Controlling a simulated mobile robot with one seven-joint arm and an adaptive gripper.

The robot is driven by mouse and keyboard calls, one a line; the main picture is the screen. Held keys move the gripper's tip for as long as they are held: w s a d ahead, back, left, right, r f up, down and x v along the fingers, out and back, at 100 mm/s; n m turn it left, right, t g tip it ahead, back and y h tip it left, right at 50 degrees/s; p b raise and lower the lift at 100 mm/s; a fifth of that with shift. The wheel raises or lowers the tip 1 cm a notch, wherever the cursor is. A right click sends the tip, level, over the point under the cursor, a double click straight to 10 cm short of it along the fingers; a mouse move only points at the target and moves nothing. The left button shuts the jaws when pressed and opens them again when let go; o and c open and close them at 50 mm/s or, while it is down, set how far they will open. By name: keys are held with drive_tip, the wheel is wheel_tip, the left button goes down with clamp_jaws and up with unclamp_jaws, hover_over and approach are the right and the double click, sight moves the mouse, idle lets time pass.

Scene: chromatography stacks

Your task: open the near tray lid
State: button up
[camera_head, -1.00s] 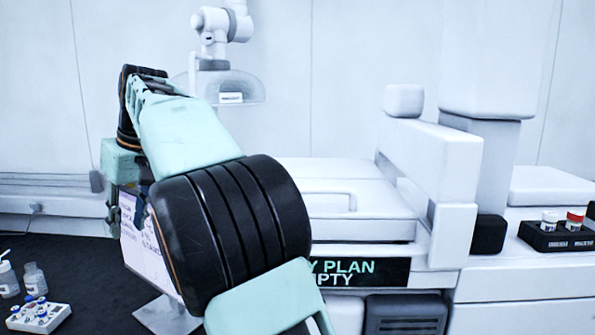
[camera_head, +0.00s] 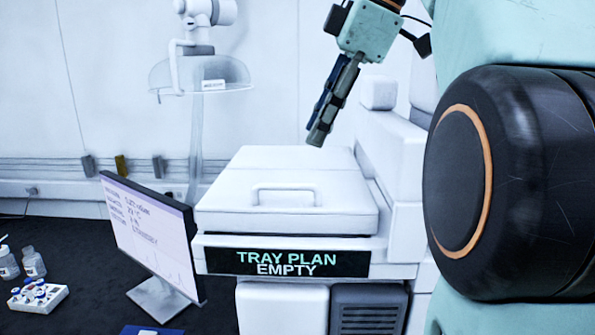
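The near tray lid (camera_head: 230,211) is a white slab with a low bar handle (camera_head: 285,188) on its top near the front. It lies flat and closed on the white unit above the sign "TRAY PLAN EMPTY" (camera_head: 288,263). My gripper (camera_head: 318,138) points down and slightly left, above and behind the handle in the picture, apart from it. Its two dark fingers show side by side at a slant, with no object visible between them; the gap cannot be judged.
A monitor (camera_head: 150,228) stands left of the unit. Bottles (camera_head: 33,262) and a vial rack (camera_head: 38,296) sit on the dark surface at far left. White housing (camera_head: 400,150) rises right of the lid. My arm covers the right side.

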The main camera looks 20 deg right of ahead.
sight(289, 184)
drive_tip(key=b+x, duration=0.2)
drive_tip(key=x, duration=0.8)
drive_tip(key=shift+w+a+f, duration=0.1)
drive_tip(key=shift+a, duration=0.1)
clamp_jaws()
